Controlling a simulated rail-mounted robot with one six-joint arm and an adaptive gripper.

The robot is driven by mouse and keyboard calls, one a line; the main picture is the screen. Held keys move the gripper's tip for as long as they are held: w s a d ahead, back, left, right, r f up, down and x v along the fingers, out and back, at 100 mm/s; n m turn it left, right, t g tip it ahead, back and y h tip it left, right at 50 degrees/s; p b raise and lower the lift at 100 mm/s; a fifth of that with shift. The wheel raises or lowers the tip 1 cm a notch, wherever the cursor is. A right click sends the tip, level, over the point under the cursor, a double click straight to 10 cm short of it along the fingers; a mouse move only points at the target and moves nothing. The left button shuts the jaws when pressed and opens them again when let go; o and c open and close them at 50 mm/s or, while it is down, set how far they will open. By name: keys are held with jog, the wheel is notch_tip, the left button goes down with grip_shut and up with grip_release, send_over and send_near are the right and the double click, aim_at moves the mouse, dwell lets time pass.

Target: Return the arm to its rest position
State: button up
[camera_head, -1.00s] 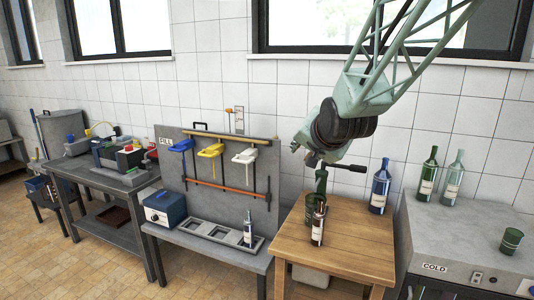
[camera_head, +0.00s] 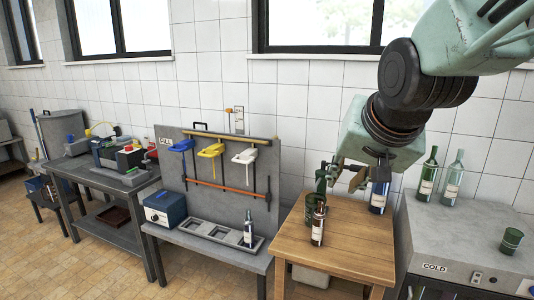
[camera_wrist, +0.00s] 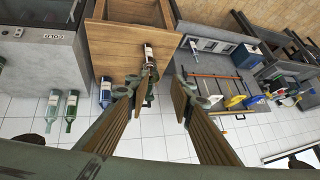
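My gripper (camera_head: 345,178) hangs in the air over the back of the wooden table (camera_head: 350,245), in front of the blue bottle in the head view. In the wrist view my gripper (camera_wrist: 164,78) has its two fingers well apart, with nothing held between them. A dark bottle with a white label (camera_head: 318,228) stands upright on the table, beside a green glass (camera_head: 309,208). The blue bottle (camera_head: 378,202) stands behind at the table's right, its upper part hidden by my gripper. A green bottle behind the glass is mostly hidden.
Two green bottles (camera_head: 428,178) and a green cup (camera_head: 511,239) stand on the grey COLD cabinet (camera_head: 445,225) at right. On the bench at left are a tray with a bottle (camera_head: 249,230), a blue box (camera_head: 164,208) and a tool panel (camera_head: 230,200). Open air lies above the benches.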

jog(key=s+d+f+n+g, duration=0.1)
jog(key=s+f+g, duration=0.1)
jog(key=s, duration=1.4)
jog(key=s+d+f+n+g, duration=0.2)
jog(key=s, duration=1.4)
jog(key=shift+s, duration=0.15)
